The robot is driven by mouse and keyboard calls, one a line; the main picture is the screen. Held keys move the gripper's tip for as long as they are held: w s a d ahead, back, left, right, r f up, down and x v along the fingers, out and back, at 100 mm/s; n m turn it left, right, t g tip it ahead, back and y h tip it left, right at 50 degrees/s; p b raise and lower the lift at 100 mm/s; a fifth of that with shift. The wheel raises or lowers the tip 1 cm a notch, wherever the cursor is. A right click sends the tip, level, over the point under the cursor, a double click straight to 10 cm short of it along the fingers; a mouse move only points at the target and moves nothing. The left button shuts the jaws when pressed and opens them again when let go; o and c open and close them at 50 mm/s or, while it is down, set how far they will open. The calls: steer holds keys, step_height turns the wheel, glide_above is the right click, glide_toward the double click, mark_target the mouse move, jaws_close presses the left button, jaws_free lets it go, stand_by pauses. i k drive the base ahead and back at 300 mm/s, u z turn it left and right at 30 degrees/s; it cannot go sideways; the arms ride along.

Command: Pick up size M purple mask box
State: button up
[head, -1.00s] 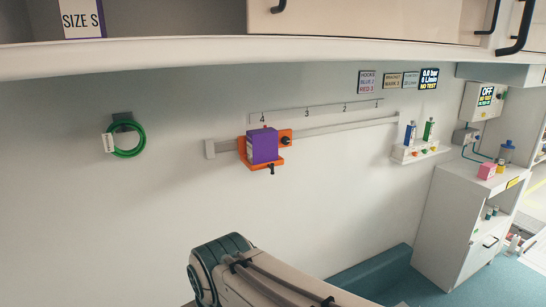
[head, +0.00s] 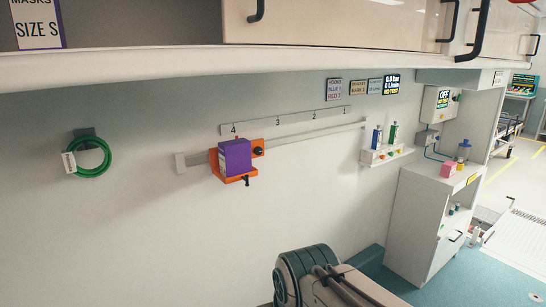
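A box with a white face reading "MASKS SIZE S" and a purple edge (head: 37,27) stands on the upper shelf at the top left; its top is cut off. No box marked size M shows in the head view. A purple box (head: 236,157) sits in an orange bracket (head: 239,179) on the wall rail, near number 4; no size label on it can be read. My arm shows at the bottom right of centre, but my gripper is out of view.
The shelf's white edge (head: 150,68) and cabinet doors with black handles (head: 470,30) run across the top. A green coiled hose (head: 107,160) hangs on the left wall. A white cabinet (head: 425,215) stands at the right. The wall below the rail is bare.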

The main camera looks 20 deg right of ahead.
mark_target(234, 155)
steer(key=z, duration=0.1)
steer(key=i, duration=1)
